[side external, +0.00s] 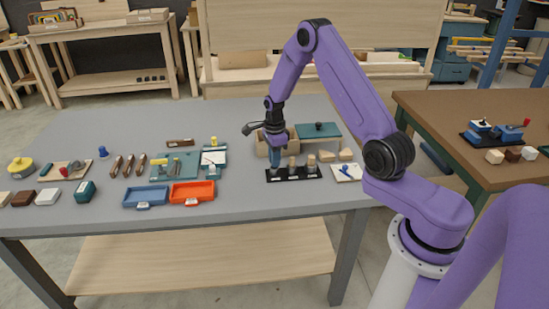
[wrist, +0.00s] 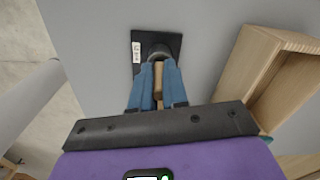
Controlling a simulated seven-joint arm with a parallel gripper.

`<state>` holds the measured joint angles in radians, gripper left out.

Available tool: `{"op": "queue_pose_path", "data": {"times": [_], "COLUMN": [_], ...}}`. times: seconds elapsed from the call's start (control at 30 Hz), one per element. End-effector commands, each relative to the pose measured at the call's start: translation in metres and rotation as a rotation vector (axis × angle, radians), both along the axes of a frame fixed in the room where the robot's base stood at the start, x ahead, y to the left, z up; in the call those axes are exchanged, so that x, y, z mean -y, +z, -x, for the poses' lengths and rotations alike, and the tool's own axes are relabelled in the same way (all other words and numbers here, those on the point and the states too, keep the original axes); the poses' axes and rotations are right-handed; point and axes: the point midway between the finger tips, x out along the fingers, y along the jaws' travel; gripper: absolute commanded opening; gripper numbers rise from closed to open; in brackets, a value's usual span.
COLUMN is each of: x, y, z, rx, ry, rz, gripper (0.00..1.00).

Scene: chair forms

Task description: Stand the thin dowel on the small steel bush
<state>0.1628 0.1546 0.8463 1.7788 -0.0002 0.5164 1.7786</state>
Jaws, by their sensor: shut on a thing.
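In the wrist view, the thin wooden dowel (wrist: 158,82) is between the blue fingers of my gripper (wrist: 157,78), which is shut on it. A round dark grey bush (wrist: 160,47) shows just beyond the fingertips on a black base (wrist: 172,40) with a white label. The dowel's far end overlaps the bush in this view; I cannot tell whether they touch. In the side view, my gripper (side external: 275,160) points down at the left end of the black base (side external: 300,174). The fingers hide the dowel and the bush there.
An orange tray (side external: 192,192) and blue tray (side external: 146,196) lie left. The table front is clear.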

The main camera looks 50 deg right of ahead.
Motion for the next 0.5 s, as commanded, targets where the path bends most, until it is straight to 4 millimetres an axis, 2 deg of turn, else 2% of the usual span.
{"op": "queue_pose_path", "data": {"times": [0.5], "x": [-0.0001], "y": [-0.0052], "z": [-0.0003], "rx": [0.000], "ry": [0.000], "rz": [0.000], "gripper": [0.00]}}
